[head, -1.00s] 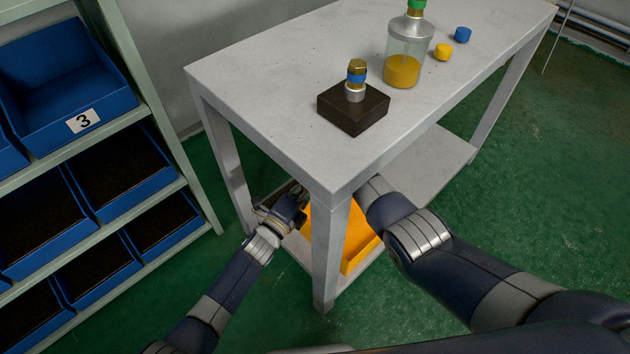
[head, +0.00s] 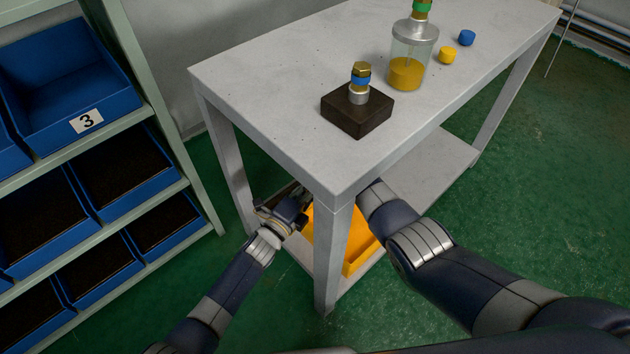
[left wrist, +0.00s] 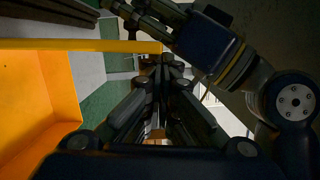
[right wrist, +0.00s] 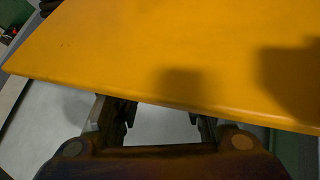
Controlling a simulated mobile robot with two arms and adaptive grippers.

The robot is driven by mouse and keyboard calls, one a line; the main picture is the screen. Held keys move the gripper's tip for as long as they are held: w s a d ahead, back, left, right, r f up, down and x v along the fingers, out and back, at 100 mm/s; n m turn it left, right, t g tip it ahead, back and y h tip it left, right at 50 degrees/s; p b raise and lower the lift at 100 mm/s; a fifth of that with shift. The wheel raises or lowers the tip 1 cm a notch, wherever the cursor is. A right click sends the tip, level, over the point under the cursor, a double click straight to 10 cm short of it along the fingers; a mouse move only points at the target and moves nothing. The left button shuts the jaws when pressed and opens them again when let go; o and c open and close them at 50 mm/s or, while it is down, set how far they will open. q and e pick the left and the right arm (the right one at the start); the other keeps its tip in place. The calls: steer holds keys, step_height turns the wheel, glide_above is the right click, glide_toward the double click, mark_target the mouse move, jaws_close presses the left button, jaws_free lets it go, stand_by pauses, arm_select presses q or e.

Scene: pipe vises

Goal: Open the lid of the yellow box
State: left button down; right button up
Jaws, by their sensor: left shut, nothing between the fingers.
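The yellow box (head: 358,248) stands on the table's lower shelf, partly hidden by the near leg and the tabletop. In the left wrist view, yellow box walls (left wrist: 35,95) and a long straight rim fill the left side. My left gripper (left wrist: 158,70) is shut and empty beside that rim. In the head view it is at the box's left side (head: 303,208). In the right wrist view, a broad flat yellow panel (right wrist: 170,50), apparently the lid, fills the upper part. My right gripper (right wrist: 160,118) is open at its lower edge, with nothing visible between its fingers. How far the lid is open cannot be told.
The grey table's top (head: 260,85) overhangs both hands, and its near leg (head: 330,260) stands between my arms. A dark block (head: 357,112) and a jar (head: 408,70) stand on top. A rack with blue bins (head: 120,175) is at left.

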arm_select(q)
steer(key=shift+w+a+r+n+y, duration=0.15)
steer(key=shift+w+a+n, duration=0.15)
steer(key=shift+w+a, duration=0.3)
steer(key=shift+w+a+r+n+y, duration=0.15)
steer(key=shift+w+a+n, duration=0.2)
steer(key=shift+w, duration=0.3)
arm_select(e)
steer(key=s+d+r+m+t+y, duration=0.1)
steer(key=s+d+r, duration=0.15)
steer(key=s, duration=0.75)
steer(key=s+d+r+m+t, duration=0.15)
steer(key=s+r, duration=0.25)
steer(key=s, duration=0.5)
steer(key=s+d+r+m+y, duration=0.1)
steer(key=s+d+r, duration=0.2)
steer(key=s, duration=0.7)
arm_select(q)
steer(key=shift+w+a, duration=0.35)
steer(key=shift+w, duration=0.1)
steer(key=shift+w+a+r+b, duration=0.1)
steer(key=shift+w+a+b, duration=0.2)
steer(key=shift+w+a, duration=0.3)
arm_select(e)
step_height(320, 180, up, 9)
steer(key=s+t, duration=0.1)
steer(key=t, duration=0.2)
steer(key=shift+s+y, duration=0.25)
steer(key=shift+y, duration=0.15)
